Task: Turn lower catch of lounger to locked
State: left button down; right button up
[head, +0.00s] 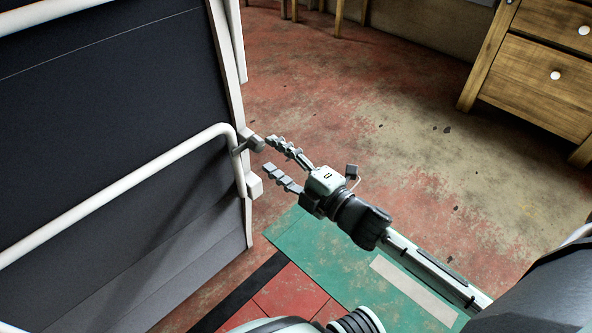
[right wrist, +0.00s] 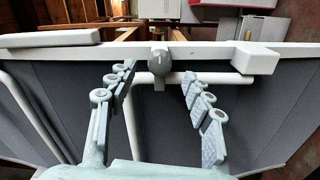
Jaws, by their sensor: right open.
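The lounger (head: 120,110) stands on its side at the left in the head view, with dark fabric, a white frame and white tubes. A grey catch (head: 252,143) sits on the frame edge, beside a white block (head: 254,186). In the right wrist view the catch (right wrist: 160,59) is a round grey knob on the white rail, a little beyond my fingertips and between their lines. My right gripper (head: 271,158) is open and empty, its fingers pointing at the catch, apparently not touching it. My left gripper is not in view.
A wooden drawer cabinet (head: 537,70) stands at the upper right. A green, red and black mat (head: 310,245) lies on the worn red floor below my right arm. The floor between lounger and cabinet is clear.

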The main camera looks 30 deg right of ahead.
jog(key=v, duration=0.8)
jog(key=d+f+m+g+h, duration=0.6)
jog(key=d+f+m+h, duration=0.2)
jog(key=f+m, duration=0.4)
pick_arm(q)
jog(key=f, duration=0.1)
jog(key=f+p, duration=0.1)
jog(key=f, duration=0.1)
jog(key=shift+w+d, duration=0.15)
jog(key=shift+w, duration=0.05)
pick_arm(e)
jog(key=s+a+f+m+g, duration=0.2)
jog(key=s+f+m+g, duration=0.4)
jog(key=s+f, duration=0.5)
jog(key=shift+s+f+g, duration=0.15)
jog(key=shift+s+g, duration=0.85)
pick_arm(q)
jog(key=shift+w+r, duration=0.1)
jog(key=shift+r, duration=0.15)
